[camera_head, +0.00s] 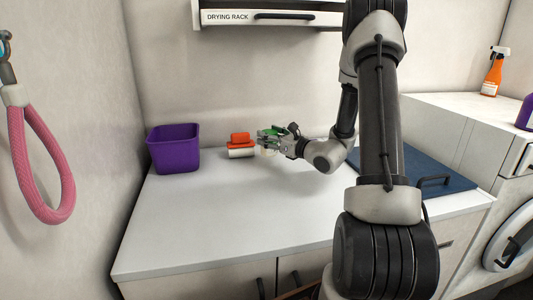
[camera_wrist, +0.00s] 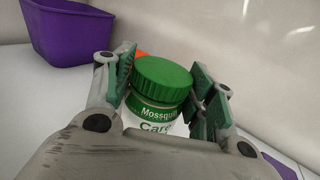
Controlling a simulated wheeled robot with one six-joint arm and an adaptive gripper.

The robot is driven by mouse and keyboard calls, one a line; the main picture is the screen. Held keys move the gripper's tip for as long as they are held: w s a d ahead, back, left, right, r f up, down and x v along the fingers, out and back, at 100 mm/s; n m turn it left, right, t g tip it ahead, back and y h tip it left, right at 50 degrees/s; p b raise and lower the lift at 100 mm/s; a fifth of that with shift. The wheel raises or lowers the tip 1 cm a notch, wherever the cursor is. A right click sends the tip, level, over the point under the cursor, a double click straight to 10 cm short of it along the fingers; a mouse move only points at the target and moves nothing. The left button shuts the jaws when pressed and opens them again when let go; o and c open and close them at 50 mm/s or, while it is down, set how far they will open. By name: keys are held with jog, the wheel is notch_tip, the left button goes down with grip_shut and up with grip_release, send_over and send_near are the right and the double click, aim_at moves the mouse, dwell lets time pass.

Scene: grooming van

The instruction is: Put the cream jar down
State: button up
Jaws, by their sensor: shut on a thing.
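The cream jar (camera_wrist: 162,82) has a green screw lid and a white body with a green band and printed label. It stands upright between the green-padded fingers of my gripper (camera_wrist: 163,74) in the wrist view. The gripper is shut on it, one finger on each side. In the head view my gripper (camera_head: 270,138) is low over the back of the white counter (camera_head: 225,213), and the jar is mostly hidden by the fingers. I cannot tell whether the jar's base touches the counter.
An orange-topped item with a white lower part (camera_head: 240,144) is just left of my gripper. A purple bin (camera_head: 174,150) stands further left. A dark blue mat (camera_head: 425,168) lies at right. A drying rack (camera_head: 270,16) hangs above. The counter's front and middle are clear.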

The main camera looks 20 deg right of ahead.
jog(key=shift+f, duration=2.15)
jog(key=shift+f, duration=0.1)
jog(key=o, duration=1.1)
